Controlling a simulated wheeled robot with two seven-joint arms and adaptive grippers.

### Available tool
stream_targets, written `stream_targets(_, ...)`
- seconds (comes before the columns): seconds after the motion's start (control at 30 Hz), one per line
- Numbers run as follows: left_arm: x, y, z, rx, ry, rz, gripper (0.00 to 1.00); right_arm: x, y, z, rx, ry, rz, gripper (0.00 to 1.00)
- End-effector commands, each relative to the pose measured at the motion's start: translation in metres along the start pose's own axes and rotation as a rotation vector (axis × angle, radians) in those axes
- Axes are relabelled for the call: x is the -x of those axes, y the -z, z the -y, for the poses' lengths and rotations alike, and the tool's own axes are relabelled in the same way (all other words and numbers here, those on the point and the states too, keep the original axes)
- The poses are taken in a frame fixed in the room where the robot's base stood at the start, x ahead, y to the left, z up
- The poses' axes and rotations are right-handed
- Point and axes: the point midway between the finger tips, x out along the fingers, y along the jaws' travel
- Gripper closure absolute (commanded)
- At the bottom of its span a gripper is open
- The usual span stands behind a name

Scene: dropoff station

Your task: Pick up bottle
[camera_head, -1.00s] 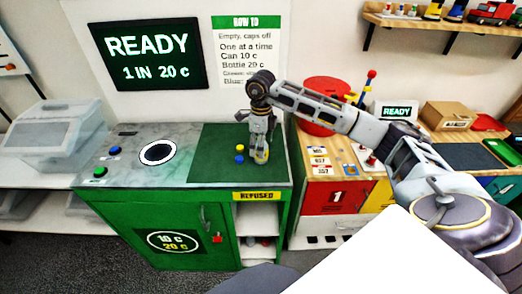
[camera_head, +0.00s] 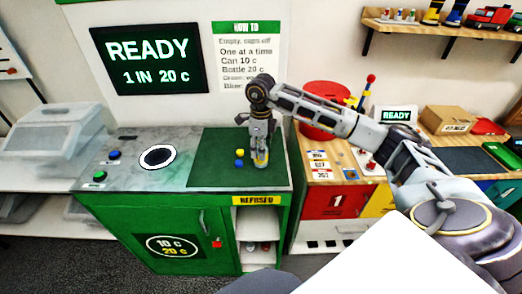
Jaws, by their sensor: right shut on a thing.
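My right gripper (camera_head: 261,150) points down over the right part of the green mat (camera_head: 212,153) on the deposit counter. It is shut on the bottle (camera_head: 262,161), a small, pale, partly see-through thing with a yellowish tint. The fingers hide most of the bottle. Its lower end shows at the mat, and I cannot tell whether it still touches it. My left gripper is not in view.
A round white-rimmed opening (camera_head: 157,156) and two buttons are at the counter's left. A red round container (camera_head: 322,108) stands behind my right forearm.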

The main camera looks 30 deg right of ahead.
Motion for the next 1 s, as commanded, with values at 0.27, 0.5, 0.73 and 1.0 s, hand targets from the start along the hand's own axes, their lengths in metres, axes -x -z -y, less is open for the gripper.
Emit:
stream_targets(0.27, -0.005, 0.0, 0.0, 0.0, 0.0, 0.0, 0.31, 0.023, -0.001, 0.0, 0.0, 0.002, 0.004, 0.66)
stream_targets(0.5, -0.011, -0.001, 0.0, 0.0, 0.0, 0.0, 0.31, 0.055, -0.001, 0.0, -0.001, 0.003, 0.005, 0.66)
stream_targets(0.73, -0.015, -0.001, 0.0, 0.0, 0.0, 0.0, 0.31, 0.082, -0.001, 0.0, -0.001, 0.002, 0.004, 0.66)
stream_targets(1.0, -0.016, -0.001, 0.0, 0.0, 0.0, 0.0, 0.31, 0.096, 0.0, 0.0, -0.001, 0.002, 0.003, 0.66)
